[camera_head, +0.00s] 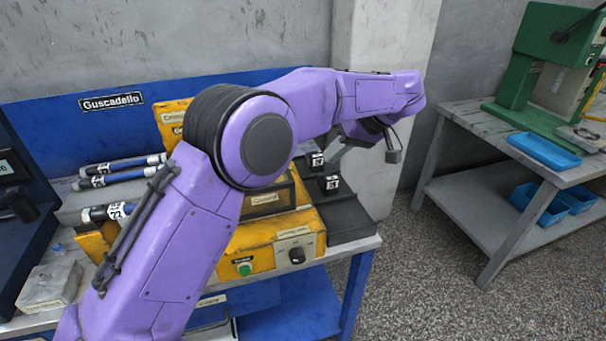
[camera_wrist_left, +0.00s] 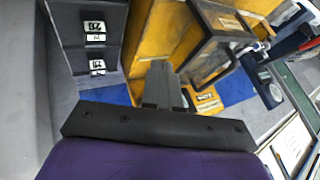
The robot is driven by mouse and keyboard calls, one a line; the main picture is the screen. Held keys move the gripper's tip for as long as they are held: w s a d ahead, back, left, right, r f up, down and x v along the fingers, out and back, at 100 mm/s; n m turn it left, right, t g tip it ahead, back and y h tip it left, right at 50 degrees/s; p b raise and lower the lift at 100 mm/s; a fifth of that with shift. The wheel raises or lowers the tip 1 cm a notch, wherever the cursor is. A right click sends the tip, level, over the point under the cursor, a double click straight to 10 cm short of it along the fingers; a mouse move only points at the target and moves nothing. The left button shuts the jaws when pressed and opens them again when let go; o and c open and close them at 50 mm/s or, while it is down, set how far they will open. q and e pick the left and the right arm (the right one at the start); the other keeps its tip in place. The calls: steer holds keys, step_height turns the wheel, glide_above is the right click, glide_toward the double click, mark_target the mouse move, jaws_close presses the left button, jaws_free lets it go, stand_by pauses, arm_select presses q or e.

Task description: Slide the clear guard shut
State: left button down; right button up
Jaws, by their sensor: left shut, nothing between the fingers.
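The clear guard (camera_head: 265,201) is a dark-framed, see-through cover on the front of a yellow machine (camera_head: 230,262). My left arm hides much of it in the head view. In the left wrist view the guard (camera_wrist_left: 207,52) shows as a dark frame with a clear pane, to the right of my fingers. My left gripper (camera_head: 332,160) is past the machine's right side, near the dark blocks. In the left wrist view its fingers (camera_wrist_left: 161,68) are together and empty; I cannot tell whether they touch the guard. My right gripper is not in view.
Dark stepped blocks with white labels (camera_head: 331,183) stand right of the machine. A green button (camera_head: 245,268) and a black knob (camera_head: 297,255) are on its front. Labelled cylinders (camera_head: 120,181) lie at left. A second table (camera_head: 470,120) with a green press stands at right, across open floor.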

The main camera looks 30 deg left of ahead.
arm_select(q)
steer(key=s+a+f, duration=0.1)
steer(key=a, duration=0.1)
steer(key=s+a+f, duration=0.1)
steer(key=a+f, duration=0.1)
steer(key=s+a+f+b, duration=0.1)
steer(key=a+f, duration=0.1)
steer(key=shift+s+f, duration=0.1)
steer(key=shift+s, duration=0.05)
steer(key=shift+s+a, duration=0.3)
steer(key=shift+s, duration=0.1)
steer(key=shift+w, duration=0.1)
